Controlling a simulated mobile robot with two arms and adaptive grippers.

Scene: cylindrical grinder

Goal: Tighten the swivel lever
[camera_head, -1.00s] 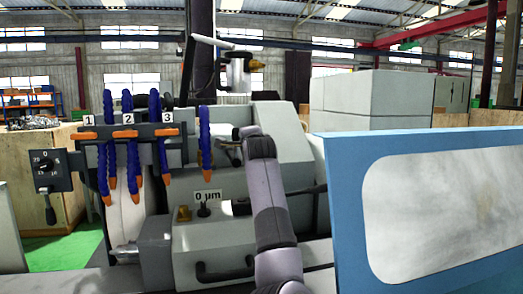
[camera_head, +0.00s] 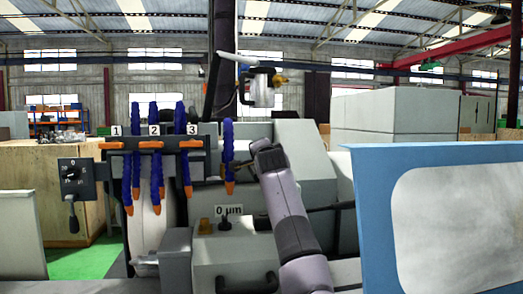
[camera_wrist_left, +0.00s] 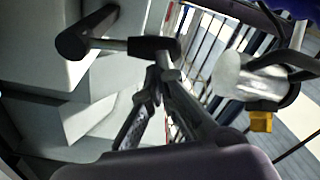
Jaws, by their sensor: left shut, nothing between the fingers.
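A lever with a light metal rod (camera_wrist_left: 106,44), a dark rounded grip and a dark end piece (camera_wrist_left: 153,48) shows in the left wrist view. I take it for the swivel lever. My left gripper (camera_wrist_left: 160,80) is shut and empty, its fingertips just below the dark end piece. I cannot tell whether they touch it. My right gripper is not in view.
The grinder carries blue coolant hoses (camera_head: 157,160) with orange tips, and a "0 µm" label (camera_head: 228,210). A dial panel (camera_head: 75,180) with a black handle is at the left. A large blue-framed panel (camera_head: 372,225) stands close on the right. A yellow part (camera_wrist_left: 261,122) shows in the wrist view.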

